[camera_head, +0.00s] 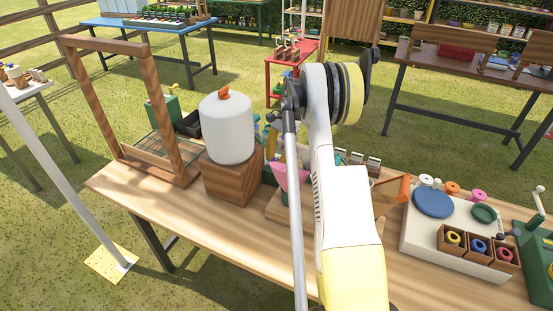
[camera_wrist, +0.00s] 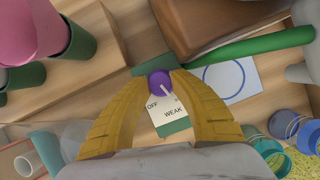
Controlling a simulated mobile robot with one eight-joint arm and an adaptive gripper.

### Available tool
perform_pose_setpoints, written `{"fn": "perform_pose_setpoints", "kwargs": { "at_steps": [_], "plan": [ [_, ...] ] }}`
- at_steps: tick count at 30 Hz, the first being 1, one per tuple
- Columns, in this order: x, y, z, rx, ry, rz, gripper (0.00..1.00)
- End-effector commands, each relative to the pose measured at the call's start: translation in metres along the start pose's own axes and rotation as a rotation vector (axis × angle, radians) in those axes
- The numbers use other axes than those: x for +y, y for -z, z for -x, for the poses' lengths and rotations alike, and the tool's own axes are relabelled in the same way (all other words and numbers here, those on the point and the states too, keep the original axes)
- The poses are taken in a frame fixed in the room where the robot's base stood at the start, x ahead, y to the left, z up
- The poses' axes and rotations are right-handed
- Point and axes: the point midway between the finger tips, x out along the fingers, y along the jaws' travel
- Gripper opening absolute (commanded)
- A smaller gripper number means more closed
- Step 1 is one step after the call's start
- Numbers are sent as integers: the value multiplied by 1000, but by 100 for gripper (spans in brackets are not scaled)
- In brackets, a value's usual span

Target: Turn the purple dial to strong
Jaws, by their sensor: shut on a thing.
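The purple dial (camera_wrist: 158,83) shows in the middle of the wrist view, on a white label plate (camera_wrist: 168,120) with a green edge. The words OFF and WEAK can be read; a third word at the right is mostly covered by a finger. A pale pointer mark on the dial slants down and to the right, roughly toward WEAK. My gripper (camera_wrist: 159,80) has its yellow fingers on either side of the dial, shut on it.
A green tube (camera_wrist: 262,52) and a card with a blue ring (camera_wrist: 229,77) lie right of the dial. Blue-rimmed jars (camera_wrist: 285,124) stand at lower right. A pink pot (camera_wrist: 30,30) is at upper left.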

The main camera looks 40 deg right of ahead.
Motion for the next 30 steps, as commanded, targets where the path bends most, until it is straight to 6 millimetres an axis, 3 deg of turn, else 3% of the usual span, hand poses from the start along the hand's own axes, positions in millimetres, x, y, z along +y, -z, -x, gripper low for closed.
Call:
{"fn": "perform_pose_setpoints", "kwargs": {
  "at_steps": [12,27,28,30],
  "plan": [
    [0,0,0,0,-63,149,0],
    [0,0,-1,0,-69,163,0],
    [0,0,-1,0,-69,163,32],
    [0,0,0,0,-68,163,51]
  ]
}}
